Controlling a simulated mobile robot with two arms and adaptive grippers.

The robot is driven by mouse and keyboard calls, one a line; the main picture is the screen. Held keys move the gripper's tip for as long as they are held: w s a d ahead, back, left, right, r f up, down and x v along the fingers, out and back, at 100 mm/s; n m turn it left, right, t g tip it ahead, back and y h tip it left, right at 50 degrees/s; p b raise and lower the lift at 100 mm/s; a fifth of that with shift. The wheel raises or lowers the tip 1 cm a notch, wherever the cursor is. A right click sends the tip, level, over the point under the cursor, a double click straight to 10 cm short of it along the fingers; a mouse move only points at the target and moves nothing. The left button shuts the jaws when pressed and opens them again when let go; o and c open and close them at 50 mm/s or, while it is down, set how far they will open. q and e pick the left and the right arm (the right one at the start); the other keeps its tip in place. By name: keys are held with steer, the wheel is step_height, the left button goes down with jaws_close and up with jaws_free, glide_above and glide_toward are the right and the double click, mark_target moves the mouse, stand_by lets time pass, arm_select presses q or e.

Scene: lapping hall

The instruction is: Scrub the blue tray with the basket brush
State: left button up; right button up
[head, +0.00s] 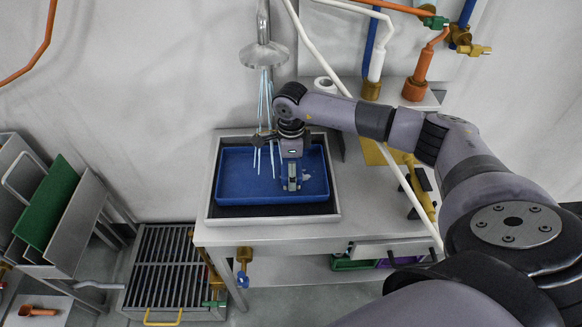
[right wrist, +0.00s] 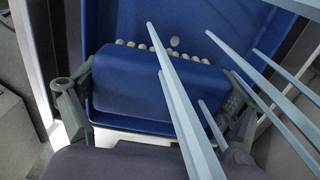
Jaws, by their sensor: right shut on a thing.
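The blue tray (head: 242,186) lies in the sink basin under the shower head, and its blue wall and floor fill the back of the right wrist view (right wrist: 120,22). My right gripper (head: 291,184) reaches down over the right half of the tray. In the right wrist view its fingers (right wrist: 158,108) are shut on the basket brush (right wrist: 150,85), a blue block with a row of pale bristle tufts along its far edge. The brush is over the tray; whether the bristles touch it I cannot tell. My left gripper is not in view.
Pale blue water streams (head: 265,110) fall from the shower head (head: 264,54) into the tray, left of my gripper. The sink's grey rim (head: 212,180) surrounds the tray. A rack with a green board (head: 48,203) stands left; a floor grate (head: 165,265) lies below.

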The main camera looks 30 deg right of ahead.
mark_target(304, 173)
steer(key=shift+f+b, duration=0.8)
steer(key=shift+f, duration=0.2)
steer(key=shift+s+d+r, duration=0.1)
steer(key=shift+s+d, duration=0.4)
steer(key=shift+d, duration=0.3)
steer(key=shift+s+d+r, duration=0.1)
steer(key=shift+s+d, duration=0.35)
steer(key=shift+d, duration=0.3)
steer(key=shift+f, duration=0.25)
steer(key=shift+w+a+f+b, duration=0.1)
steer(key=shift+w+a+b, duration=0.35)
steer(key=shift+a, duration=0.35)
steer(key=shift+w+a+f+b, duration=0.1)
steer(key=shift+w+a+b, duration=0.25)
steer(key=shift+a, duration=0.45)
steer(key=shift+w+r+p, duration=0.1)
steer(key=shift+r+p, duration=0.4)
steer(key=shift+r, duration=0.05)
steer(key=shift+r+p, duration=1.5)
steer(key=shift+r, duration=1.05)
